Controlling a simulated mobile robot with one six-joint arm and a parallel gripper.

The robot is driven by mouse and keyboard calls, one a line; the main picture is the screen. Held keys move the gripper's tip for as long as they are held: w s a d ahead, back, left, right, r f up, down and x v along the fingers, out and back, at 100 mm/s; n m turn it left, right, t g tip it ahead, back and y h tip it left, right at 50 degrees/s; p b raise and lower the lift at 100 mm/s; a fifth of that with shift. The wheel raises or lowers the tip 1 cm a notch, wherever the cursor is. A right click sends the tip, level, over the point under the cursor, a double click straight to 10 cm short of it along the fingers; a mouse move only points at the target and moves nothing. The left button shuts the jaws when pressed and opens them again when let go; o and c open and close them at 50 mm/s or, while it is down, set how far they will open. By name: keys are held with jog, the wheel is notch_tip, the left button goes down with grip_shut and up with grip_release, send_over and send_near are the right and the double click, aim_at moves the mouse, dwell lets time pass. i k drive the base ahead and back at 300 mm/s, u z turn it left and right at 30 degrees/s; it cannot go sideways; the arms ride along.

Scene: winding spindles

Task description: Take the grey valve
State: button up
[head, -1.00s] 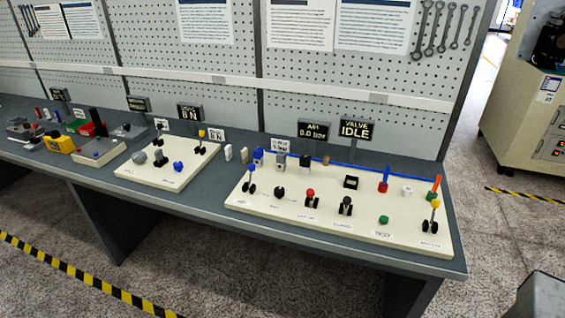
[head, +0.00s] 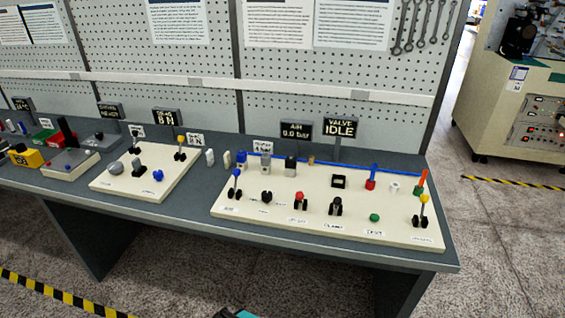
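No part is clearly marked as the grey valve. On the right cream board (head: 270,211), a small grey block (head: 265,163) stands upright at the back, between a blue part (head: 241,160) and a dark-topped block (head: 290,165). A rounded grey knob (head: 116,168) sits on the left cream board (head: 125,189). I cannot tell which of these is the valve. My gripper is not recognisable in this view.
The grey bench (head: 400,258) runs across the view below a pegboard wall. Signs reading "VALVE IDLE" (head: 340,127) and "AIR 0.0 bar" (head: 296,131) stand behind the right board. A cream machine (head: 520,105) stands at right.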

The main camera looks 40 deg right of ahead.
aim_at(266, 158)
jog(key=z, duration=0.95)
jog(key=k, duration=0.95)
jog(key=i, duration=0.8)
